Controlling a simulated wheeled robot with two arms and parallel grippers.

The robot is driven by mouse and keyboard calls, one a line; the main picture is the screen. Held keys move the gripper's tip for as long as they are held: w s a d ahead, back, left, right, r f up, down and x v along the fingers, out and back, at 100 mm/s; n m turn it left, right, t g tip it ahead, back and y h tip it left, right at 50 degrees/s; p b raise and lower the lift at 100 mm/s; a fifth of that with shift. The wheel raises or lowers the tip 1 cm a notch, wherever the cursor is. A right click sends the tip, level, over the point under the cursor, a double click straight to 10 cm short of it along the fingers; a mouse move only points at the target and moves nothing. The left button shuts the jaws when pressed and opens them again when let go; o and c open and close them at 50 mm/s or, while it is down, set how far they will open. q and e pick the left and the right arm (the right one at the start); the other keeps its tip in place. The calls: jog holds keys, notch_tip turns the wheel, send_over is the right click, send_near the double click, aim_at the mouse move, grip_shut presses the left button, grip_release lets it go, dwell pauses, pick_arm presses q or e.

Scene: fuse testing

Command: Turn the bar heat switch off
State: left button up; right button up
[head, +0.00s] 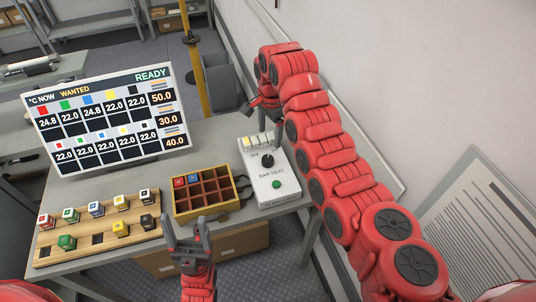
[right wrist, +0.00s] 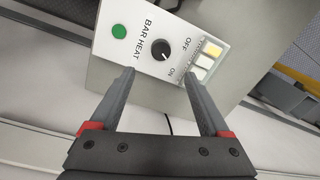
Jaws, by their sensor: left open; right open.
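The white bar heat box (head: 262,188) stands near the table's right edge. It carries a black knob (head: 267,160) and a green button (head: 276,184). In the right wrist view the knob (right wrist: 161,51) sits beside the OFF and ON labels, and its small white mark appears to lean toward ON. My right gripper (right wrist: 158,75) is open and empty, apart from the knob, which shows just beyond the gap between the fingers. In the head view its fingers are partly over the box's far end. My left gripper (head: 188,236) is open and empty at the table's front edge.
A yellow divided tray (head: 208,208) with a few cubes stands left of the box. A wooden rack (head: 96,245) with several coloured cubes lies further left. A temperature display (head: 105,118) stands behind them. A wall runs along the right.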

aim_at(268, 158)
jog(key=f+p, duration=0.1)
jog(key=f, duration=0.5)
jog(key=f+p, duration=0.1)
jog(key=f, duration=0.3)
jog(key=shift+w+a+p, duration=0.2)
jog(key=shift+w+p, duration=0.1)
jog(key=shift+p, duration=0.05)
jog(key=shift+f, duration=0.7)
grip_shut()
